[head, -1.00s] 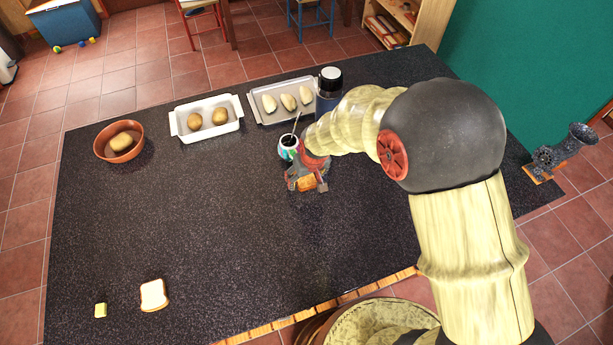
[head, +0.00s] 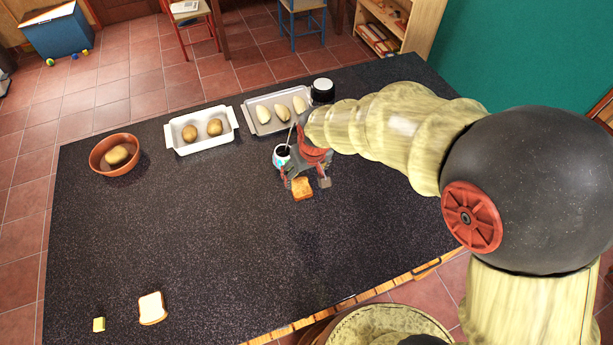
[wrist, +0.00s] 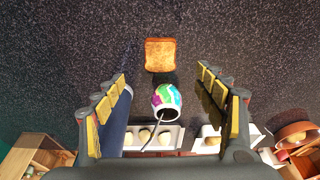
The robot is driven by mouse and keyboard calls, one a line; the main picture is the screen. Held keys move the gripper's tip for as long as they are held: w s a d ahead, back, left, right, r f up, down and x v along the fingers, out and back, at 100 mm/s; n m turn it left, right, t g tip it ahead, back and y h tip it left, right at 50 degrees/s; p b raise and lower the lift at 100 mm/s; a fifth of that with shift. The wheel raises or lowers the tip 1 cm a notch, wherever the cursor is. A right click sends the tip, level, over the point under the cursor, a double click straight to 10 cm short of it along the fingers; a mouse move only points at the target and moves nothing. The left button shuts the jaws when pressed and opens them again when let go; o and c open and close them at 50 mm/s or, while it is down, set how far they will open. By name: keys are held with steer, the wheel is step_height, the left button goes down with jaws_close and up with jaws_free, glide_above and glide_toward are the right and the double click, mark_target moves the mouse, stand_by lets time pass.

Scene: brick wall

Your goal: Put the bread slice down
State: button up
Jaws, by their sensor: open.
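A toasted bread slice (head: 302,188) lies flat on the dark counter just in front of my gripper (head: 306,179). In the wrist view the browned slice (wrist: 160,55) lies beyond the fingertips, centred between their lines, with dark counter around it. My gripper (wrist: 161,80) is open and empty, its two fingers wide apart and clear of the slice. In the head view the fingers partly overlap the slice's far edge.
A colourful cup (head: 281,157) with a thin stick stands close beside my gripper. Behind are a white dish of potatoes (head: 172,139), a tray of potato wedges (head: 262,123) and a brown bowl (head: 132,144). White bread (head: 152,308) and butter (head: 99,324) lie front left. The counter's middle is clear.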

steer(key=shift+r, duration=0.25)
